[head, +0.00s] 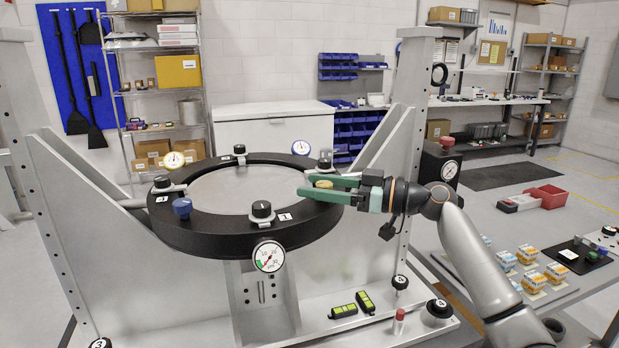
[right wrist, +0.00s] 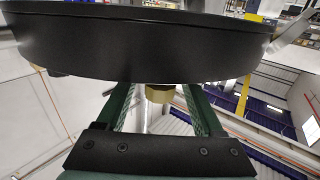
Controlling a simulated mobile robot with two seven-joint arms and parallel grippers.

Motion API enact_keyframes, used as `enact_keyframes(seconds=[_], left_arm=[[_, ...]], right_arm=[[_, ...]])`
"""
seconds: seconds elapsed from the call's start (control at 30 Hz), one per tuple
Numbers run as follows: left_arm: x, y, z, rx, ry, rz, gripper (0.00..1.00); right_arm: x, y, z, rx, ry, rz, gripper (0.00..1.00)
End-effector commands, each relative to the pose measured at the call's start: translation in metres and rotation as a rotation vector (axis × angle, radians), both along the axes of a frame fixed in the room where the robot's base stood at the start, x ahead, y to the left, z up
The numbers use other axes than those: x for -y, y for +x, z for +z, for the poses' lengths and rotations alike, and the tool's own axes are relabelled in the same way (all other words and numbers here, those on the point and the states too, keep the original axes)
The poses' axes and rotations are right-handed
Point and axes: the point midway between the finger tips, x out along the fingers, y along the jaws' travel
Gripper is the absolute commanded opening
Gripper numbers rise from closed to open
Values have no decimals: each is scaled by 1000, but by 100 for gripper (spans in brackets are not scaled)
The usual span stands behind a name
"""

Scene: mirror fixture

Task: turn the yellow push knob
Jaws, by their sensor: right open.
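The yellow push knob (head: 323,184) sits on the right side of the black ring (head: 190,232) of the mirror fixture. My right gripper (head: 304,185) reaches in from the right with its green fingers open, one on each side of the knob. In the right wrist view the yellow knob (right wrist: 160,93) shows between the two fingers, with a gap to each. The black ring (right wrist: 140,45) fills the top of that view and hides the fingertips. My left gripper is not in view.
A blue knob (head: 182,208), a black knob (head: 262,210) and several dial gauges, one at the front (head: 269,256), are around the ring. A tall grey upright (head: 415,75) stands just behind my right gripper. A table with small boxes (head: 528,254) is at the right.

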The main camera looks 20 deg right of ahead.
Motion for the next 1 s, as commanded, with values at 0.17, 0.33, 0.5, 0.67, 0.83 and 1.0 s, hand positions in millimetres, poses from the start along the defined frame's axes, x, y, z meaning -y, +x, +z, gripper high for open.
enact_keyframes(seconds=[0.17,0.33,0.5,0.67,0.83,1.0], left_arm=[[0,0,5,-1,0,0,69],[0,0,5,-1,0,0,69],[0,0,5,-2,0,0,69],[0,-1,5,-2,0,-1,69],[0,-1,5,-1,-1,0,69],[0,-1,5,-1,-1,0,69]], right_arm=[[-13,9,1,1,-1,0,69],[-15,10,0,1,-2,-1,69],[-15,10,0,0,-1,-1,67],[-15,10,0,0,-1,-1,49],[-15,10,0,0,-1,-1,30],[-14,10,0,0,-1,0,10]])
